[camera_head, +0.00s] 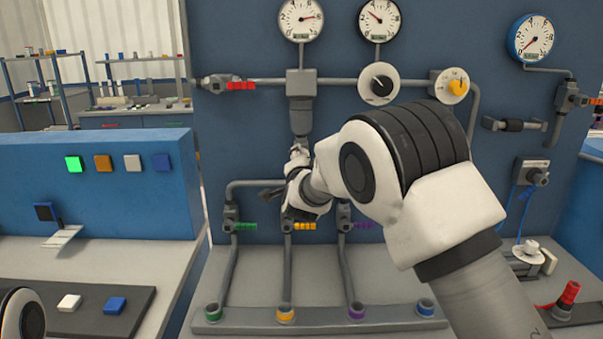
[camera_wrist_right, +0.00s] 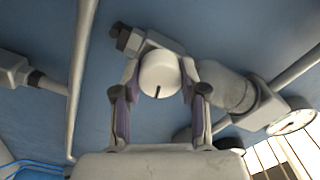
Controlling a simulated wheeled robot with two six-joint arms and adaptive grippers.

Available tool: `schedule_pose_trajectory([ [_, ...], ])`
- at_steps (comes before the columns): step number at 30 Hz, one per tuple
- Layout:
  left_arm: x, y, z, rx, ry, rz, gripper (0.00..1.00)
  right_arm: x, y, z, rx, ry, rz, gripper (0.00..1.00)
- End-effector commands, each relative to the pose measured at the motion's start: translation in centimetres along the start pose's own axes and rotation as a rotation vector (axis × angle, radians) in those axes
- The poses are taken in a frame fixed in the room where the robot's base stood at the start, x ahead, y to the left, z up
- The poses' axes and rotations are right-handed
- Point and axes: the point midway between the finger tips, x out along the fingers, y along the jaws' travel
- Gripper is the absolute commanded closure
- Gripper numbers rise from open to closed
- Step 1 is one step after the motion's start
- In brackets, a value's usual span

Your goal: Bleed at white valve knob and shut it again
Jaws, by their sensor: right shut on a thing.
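The white valve knob (camera_wrist_right: 159,72) is a round white cap with a short dark mark on its face. In the right wrist view it sits between the two fingers of my right gripper (camera_wrist_right: 159,88), which is shut on it. The knob is on a grey valve body joined to a pipe. In the head view my right gripper (camera_head: 296,188) is at the pipework below the thick grey cylinder (camera_head: 301,115); my arm and gripper largely hide the knob there. My left gripper is out of view; only a white part of my left arm shows at the lower left.
Two white gauges (camera_head: 301,19) and a blue-rimmed gauge (camera_head: 533,38) are on the blue panel (camera_head: 235,140). Green, yellow and purple valve handles line the lower pipes.

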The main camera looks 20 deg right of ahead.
Motion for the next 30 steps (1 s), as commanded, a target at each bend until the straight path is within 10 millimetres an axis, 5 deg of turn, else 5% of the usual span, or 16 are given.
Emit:
schedule_pose_trajectory([
  [12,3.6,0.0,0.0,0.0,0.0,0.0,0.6,0.0,0.1,0.0,0.246,0.001,-0.003,0.93],
  [30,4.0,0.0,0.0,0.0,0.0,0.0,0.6,0.0,-0.1,-0.1,0.294,0.001,-0.001,0.93],
])
